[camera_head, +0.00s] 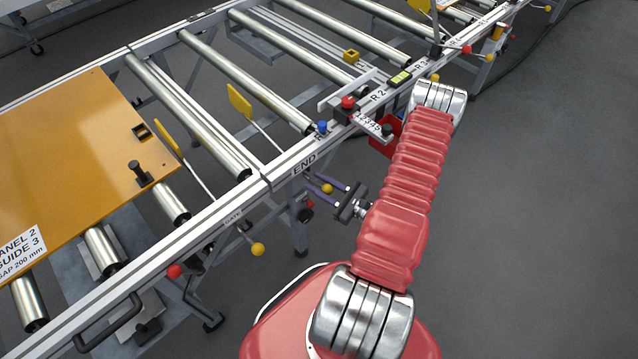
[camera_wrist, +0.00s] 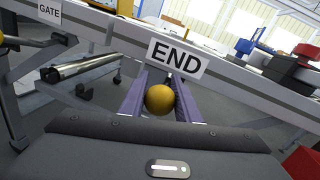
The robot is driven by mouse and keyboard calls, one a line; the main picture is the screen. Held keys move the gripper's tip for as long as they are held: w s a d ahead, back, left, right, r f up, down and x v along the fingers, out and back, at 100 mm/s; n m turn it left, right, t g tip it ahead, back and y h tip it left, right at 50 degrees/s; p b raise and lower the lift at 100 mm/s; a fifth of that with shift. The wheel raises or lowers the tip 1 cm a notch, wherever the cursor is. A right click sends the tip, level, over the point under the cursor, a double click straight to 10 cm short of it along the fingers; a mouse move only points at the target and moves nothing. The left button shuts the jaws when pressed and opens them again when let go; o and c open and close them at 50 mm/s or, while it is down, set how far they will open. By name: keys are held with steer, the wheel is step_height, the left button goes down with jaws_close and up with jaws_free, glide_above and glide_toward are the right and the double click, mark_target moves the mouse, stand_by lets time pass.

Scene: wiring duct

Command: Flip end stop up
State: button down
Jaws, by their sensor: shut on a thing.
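My gripper (camera_head: 328,186), with purple fingers, is shut on a yellow ball knob (camera_head: 327,188) below the END label (camera_head: 305,164) on the conveyor's near rail. In the wrist view the knob (camera_wrist: 160,99) sits between the two fingers (camera_wrist: 160,90), just under the END label (camera_wrist: 178,58). A yellow paddle (camera_head: 240,103) on a thin rod lies among the rollers, its rod running towards the rail near END. I cannot tell how far the paddle is raised. The lever behind the knob is mostly hidden.
A second yellow knob (camera_head: 258,249) hangs below the GATE label (camera_head: 233,216), and a second paddle (camera_head: 168,138) is left of the first. An orange panel (camera_head: 75,160) lies on the rollers. A red-knobbed clamp (camera_head: 348,103) sits on the rail. Floor to the right is clear.

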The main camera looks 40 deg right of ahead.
steer(key=shift+s+a, duration=0.1)
steer(key=shift+a, duration=0.05)
steer(key=c, duration=1.4)
jaws_free()
steer(key=shift+o, duration=0.2)
steer(key=shift+s, duration=0.1)
steer(key=v, duration=1.3)
steer(key=shift+s+d, duration=0.2)
steer(key=shift+s, duration=0.1)
